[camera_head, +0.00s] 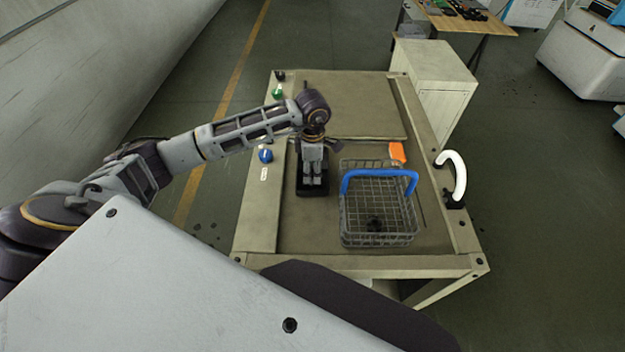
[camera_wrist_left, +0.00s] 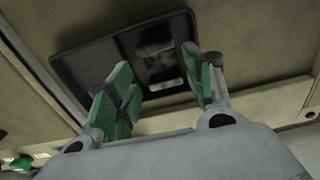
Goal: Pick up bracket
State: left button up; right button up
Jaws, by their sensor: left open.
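My left gripper (camera_head: 313,182) points down over a black tray (camera_head: 301,190) on the bench; its green-padded fingers (camera_wrist_left: 158,92) are apart with nothing held between them. In the left wrist view the black tray (camera_wrist_left: 82,62) lies beyond the fingertips. A grey metallic piece (camera_wrist_left: 160,66), which looks like the bracket, sits in the tray's recess, in line with the gap between the fingers. In the head view the gripper hides it. I cannot tell whether the fingertips touch it. My right gripper is not in view.
A wire basket (camera_head: 350,225) with a blue handle (camera_head: 380,173) stands right of the tray, a small dark object (camera_head: 375,224) inside. An orange piece (camera_head: 397,151) lies behind it. A white curved handle (camera_head: 457,175) rises at the right edge. Knobs line the left edge. The bench's back is clear.

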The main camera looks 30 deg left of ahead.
aim_at(312, 179)
pick_arm(q)
jog(key=shift+f+p, duration=0.5)
jog(key=shift+f, duration=1.55)
jog(key=c, duration=1.1)
